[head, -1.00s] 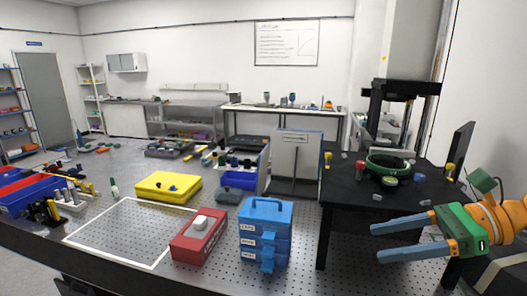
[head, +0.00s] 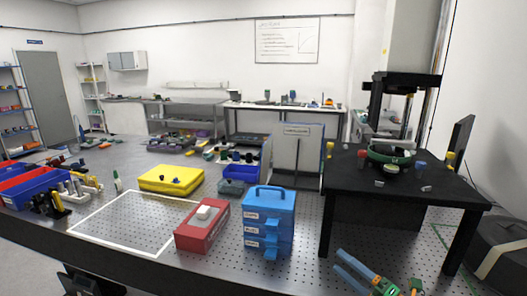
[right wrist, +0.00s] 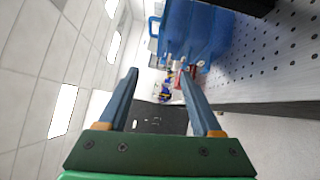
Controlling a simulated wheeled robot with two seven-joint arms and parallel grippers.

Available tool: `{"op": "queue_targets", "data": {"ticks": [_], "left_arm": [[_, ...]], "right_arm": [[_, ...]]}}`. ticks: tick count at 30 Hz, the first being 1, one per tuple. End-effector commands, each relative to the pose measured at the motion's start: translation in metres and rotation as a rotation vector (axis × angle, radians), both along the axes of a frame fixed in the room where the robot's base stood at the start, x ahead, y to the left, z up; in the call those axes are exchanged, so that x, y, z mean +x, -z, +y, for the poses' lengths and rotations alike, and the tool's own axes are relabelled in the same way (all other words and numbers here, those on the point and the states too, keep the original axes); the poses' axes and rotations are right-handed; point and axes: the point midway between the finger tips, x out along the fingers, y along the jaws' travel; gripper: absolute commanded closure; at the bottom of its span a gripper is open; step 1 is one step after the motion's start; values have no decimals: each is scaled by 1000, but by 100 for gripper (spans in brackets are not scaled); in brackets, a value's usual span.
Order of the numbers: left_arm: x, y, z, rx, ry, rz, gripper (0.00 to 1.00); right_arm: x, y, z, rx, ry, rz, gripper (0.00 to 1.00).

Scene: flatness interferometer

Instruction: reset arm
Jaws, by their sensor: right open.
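My right gripper (head: 356,270) is low at the bottom right of the head view, in front of the bench edge. Its two blue fingers are apart, with nothing between them. In the right wrist view the fingers (right wrist: 165,105) are also spread and empty. The blue drawer case (head: 268,222) stands on the bench to the left of this gripper, apart from it; it also shows at the top of the right wrist view (right wrist: 195,35). My left gripper is not in the frames.
A red box (head: 202,228) with a white block, a yellow case (head: 170,180) and a white-outlined area (head: 125,222) are on the perforated bench. Blue bins (head: 35,187) stand at left. A black table (head: 400,187) holds a green ring-shaped device (head: 391,155) at right.

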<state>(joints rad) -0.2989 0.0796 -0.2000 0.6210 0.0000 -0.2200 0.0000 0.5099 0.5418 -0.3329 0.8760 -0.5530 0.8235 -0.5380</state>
Motion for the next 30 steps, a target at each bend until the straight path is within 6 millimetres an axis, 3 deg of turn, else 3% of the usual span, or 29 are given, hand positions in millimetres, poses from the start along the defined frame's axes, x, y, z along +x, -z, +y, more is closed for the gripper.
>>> {"op": "queue_targets", "data": {"ticks": [1, 3, 8, 11, 15, 19, 21, 24, 27, 30], "left_arm": [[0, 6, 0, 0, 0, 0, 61], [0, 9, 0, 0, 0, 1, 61], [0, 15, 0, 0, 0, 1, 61], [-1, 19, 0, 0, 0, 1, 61], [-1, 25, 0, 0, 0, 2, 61], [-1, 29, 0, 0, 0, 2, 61], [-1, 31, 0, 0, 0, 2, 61], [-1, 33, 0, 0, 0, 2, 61], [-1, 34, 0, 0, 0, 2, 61], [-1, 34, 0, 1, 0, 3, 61]], "right_arm": [[-4, 42, -4, 88, 73, 122, 34], [-14, 97, -14, 208, 188, 294, 34], [-62, 211, -29, 423, 439, 641, 34], [-111, 279, -33, 536, 604, 854, 34], [-202, 363, -30, 668, 854, 1143, 34], [-300, 418, -18, 761, 1093, 1389, 34], [-350, 437, -10, 794, 1213, 1499, 34], [-407, 451, 1, 822, 1349, 1618, 34], [-441, 456, 8, 835, 1433, 1684, 34], [-453, 457, 11, 839, 1465, 1709, 34]]}}
